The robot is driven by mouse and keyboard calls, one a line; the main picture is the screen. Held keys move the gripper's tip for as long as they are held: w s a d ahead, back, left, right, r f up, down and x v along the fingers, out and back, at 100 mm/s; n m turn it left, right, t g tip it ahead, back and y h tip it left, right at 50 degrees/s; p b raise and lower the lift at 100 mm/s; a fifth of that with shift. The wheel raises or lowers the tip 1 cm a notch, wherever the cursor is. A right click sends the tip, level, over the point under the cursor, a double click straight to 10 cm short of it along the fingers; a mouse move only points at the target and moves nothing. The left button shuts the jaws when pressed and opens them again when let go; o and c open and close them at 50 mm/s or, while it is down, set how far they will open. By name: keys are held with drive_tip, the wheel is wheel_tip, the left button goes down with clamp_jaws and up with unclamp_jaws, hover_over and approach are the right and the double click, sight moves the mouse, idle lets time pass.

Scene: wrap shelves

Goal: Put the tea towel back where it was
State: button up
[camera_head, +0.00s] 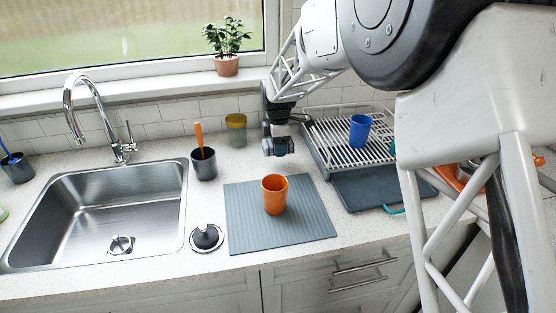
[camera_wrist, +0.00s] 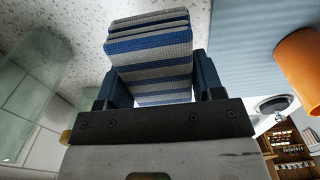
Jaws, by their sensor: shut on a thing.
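The tea towel (camera_wrist: 150,47) is a folded stack with blue and grey stripes. It sits between the two fingers of my gripper (camera_wrist: 160,85) in the wrist view, and the gripper is shut on it. In the head view my gripper (camera_head: 279,147) hangs over the counter behind the ribbed mat, left of the dish rack. The towel cannot be made out clearly there. How far it is above the counter is hard to tell.
An orange cup (camera_head: 275,194) stands on the grey-blue mat (camera_head: 240,232). A green glass (camera_head: 236,130) and a dark cup with an orange-handled utensil (camera_head: 203,165) are left of my gripper. The dish rack (camera_head: 345,143) holds a blue cup (camera_head: 360,131). The sink (camera_head: 90,215) is further left.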

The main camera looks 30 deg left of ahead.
sight(278, 165)
drive_tip(key=shift+f, duration=0.4)
drive_tip(key=shift+f, duration=2.5)
drive_tip(key=shift+f, duration=0.1)
drive_tip(key=o, duration=1)
wheel_tip(278, 165, up, 12)
drive_tip(key=shift+r, duration=0.1)
